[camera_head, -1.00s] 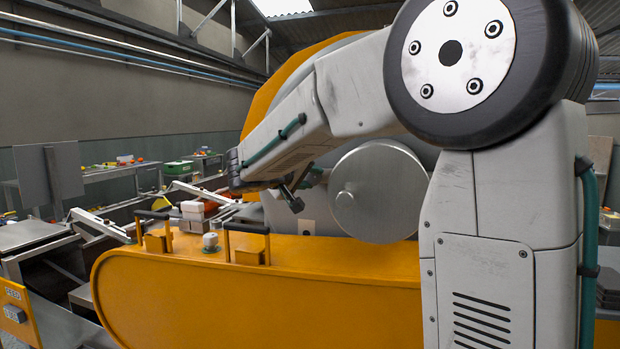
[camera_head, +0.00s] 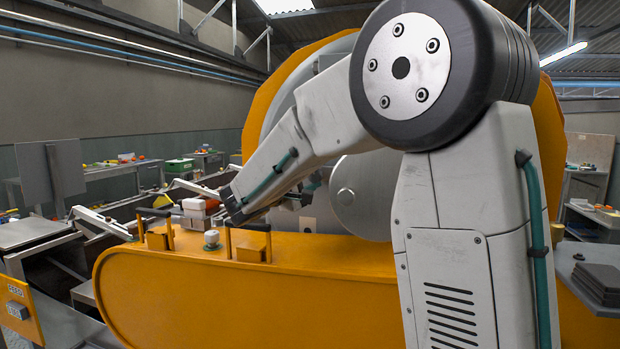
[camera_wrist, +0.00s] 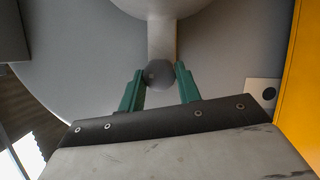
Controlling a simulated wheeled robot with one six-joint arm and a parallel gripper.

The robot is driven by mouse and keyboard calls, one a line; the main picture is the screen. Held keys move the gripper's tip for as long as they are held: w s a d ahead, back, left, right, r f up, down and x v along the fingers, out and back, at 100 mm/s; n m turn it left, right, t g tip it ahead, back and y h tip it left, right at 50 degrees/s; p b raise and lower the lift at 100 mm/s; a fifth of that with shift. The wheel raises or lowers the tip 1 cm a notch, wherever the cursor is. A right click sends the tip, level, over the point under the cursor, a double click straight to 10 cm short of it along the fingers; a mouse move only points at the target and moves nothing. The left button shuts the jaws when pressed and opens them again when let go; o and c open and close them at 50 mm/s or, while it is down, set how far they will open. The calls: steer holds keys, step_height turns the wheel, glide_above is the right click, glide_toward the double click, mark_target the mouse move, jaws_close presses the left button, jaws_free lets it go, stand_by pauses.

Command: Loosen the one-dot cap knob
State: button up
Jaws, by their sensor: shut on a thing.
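The grey round cap knob (camera_wrist: 160,75) sits at the end of a short pale bar in the wrist view. My gripper (camera_wrist: 161,78) has its two green fingers on either side of it and is shut on it. A small plate with one dark dot (camera_wrist: 263,91) is to the right of the knob. In the head view my gripper (camera_head: 303,196) is in front of the grey machine face, left of a round metal cover (camera_head: 368,205). The knob cannot be made out there. The small plate (camera_head: 309,224) shows just below my gripper.
An orange machine housing (camera_head: 230,285) runs below my arm. Metal rails and benches are at the left. An orange edge (camera_wrist: 300,90) is close on the right in the wrist view.

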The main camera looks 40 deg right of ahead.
steer(key=shift+n, duration=0.5)
steer(key=o, duration=1)
steer(key=shift+c, duration=0.2)
